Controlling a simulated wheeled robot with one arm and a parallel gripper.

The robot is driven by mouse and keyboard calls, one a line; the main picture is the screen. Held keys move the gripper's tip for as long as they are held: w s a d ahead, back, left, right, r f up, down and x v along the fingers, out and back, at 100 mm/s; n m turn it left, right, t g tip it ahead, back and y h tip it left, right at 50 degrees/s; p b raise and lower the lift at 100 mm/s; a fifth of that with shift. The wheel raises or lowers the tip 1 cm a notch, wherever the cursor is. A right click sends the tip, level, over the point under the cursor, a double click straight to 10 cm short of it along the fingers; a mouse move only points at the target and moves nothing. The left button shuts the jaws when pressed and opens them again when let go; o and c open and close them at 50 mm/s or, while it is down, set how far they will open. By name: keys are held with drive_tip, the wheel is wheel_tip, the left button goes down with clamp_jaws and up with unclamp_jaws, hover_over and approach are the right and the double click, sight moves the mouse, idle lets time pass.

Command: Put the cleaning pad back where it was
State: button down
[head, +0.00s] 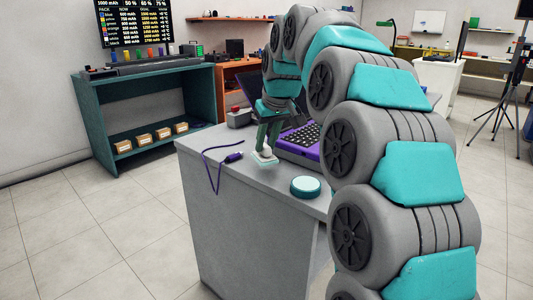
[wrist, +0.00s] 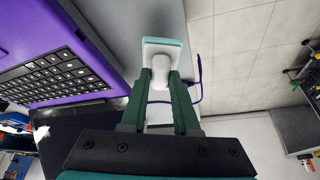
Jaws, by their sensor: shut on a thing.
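The cleaning pad (head: 264,161) has a white knob-like handle and a flat, pale teal-edged base. My gripper (head: 267,148) points down over the grey table and is shut on the pad's handle. In the wrist view, the two green fingers of my gripper (wrist: 160,80) clasp the white handle, and the cleaning pad's flat base (wrist: 165,41) lies beyond the tips. The pad is at or just above the table top; I cannot tell whether it touches. A round teal disc or tin (head: 305,187) with a pale top sits on the table, right and nearer than the pad.
A purple laptop (head: 298,143) with black keys lies open just right of the pad. A purple cable (head: 215,160) trails over the table's left edge. The table top (head: 235,171) is bare near the front left.

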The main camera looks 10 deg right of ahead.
sight(268, 147)
drive_tip(key=shift+f, duration=1.8)
drive_tip(key=c, duration=0.7)
unclamp_jaws()
drive_tip(key=shift+f, duration=0.1)
drive_tip(key=shift+o, duration=0.2)
drive_tip(key=v, duration=1.2)
drive_tip(key=s+f+m+g, duration=0.1)
drive_tip(key=s+f+g, duration=0.1)
drive_tip(key=s+f, duration=0.8)
drive_tip(key=s+a+f+g, duration=0.1)
drive_tip(key=s+f+g, duration=0.1)
drive_tip(key=s+f, duration=0.8)
drive_tip(key=s+f+m+g+h, duration=0.1)
drive_tip(key=s+f+g, duration=0.1)
drive_tip(key=s+f, duration=0.8)
drive_tip(key=s, duration=0.8)
drive_tip(key=shift+a+m, duration=0.25)
drive_tip(key=shift+m, duration=0.05)
drive_tip(key=shift+w, duration=0.1)
